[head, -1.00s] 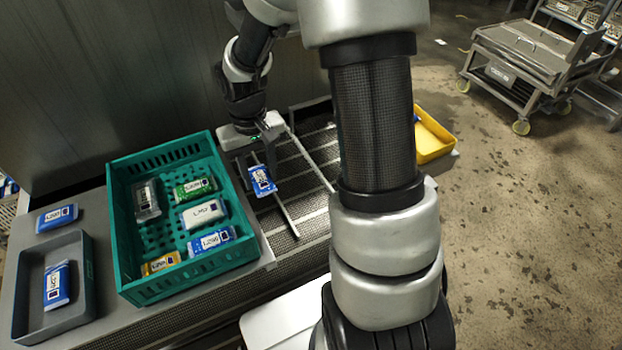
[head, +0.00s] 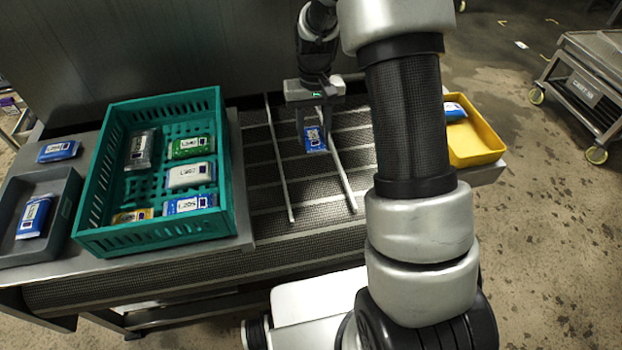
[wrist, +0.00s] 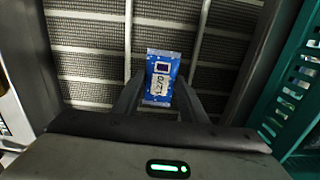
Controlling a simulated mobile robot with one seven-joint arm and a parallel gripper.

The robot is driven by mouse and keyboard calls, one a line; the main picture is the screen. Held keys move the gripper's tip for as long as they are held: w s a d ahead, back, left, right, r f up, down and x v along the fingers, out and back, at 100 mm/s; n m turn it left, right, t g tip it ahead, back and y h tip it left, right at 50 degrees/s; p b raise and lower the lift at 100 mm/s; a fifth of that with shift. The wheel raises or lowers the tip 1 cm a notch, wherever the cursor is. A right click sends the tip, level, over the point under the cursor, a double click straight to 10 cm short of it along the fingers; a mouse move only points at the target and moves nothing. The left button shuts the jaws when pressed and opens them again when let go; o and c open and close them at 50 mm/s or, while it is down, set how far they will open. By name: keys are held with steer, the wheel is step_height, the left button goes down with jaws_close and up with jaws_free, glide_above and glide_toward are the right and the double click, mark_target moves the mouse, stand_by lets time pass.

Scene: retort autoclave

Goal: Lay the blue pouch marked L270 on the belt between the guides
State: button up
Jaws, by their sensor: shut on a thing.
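My gripper (head: 314,124) is shut on a blue pouch (head: 316,141) with a white label. In the wrist view the pouch (wrist: 160,78) hangs between my two fingers; its label print is too small to read surely. The pouch is held over the dark mesh belt (head: 305,190) and appears above it; the exact gap cannot be told. Two thin metal guides run along the belt, a left guide (head: 279,160) and a right guide (head: 345,184). In the wrist view the pouch appears between the two guides, while in the head view it is nearer the right one.
A green crate (head: 230,170) with several pouches stands left of the belt. Further left are a grey tray (head: 65,215) holding a pouch and a loose blue pouch (head: 58,151). A yellow tray (head: 485,140) with a blue pouch is at right. A metal cart (head: 590,80) stands beyond.

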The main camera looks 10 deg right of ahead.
mark_target(308, 128)
steer(key=w+f+b, duration=0.1)
steer(key=w+f, duration=0.1)
steer(key=w+f+b, duration=0.1)
steer(key=f, duration=0.1)
steer(key=shift+w+a+f+b, duration=0.1)
steer(key=shift+w+a+b, duration=0.15)
steer(key=shift+w+b, duration=0.1)
step_height(308, 128, down, 10)
steer(key=shift+r+b, duration=0.25)
steer(key=shift+b, duration=0.65)
steer(key=shift+f, duration=0.2)
steer(key=o, duration=1.1)
steer(key=shift+c, duration=0.2)
steer(key=shift+r, duration=0.1)
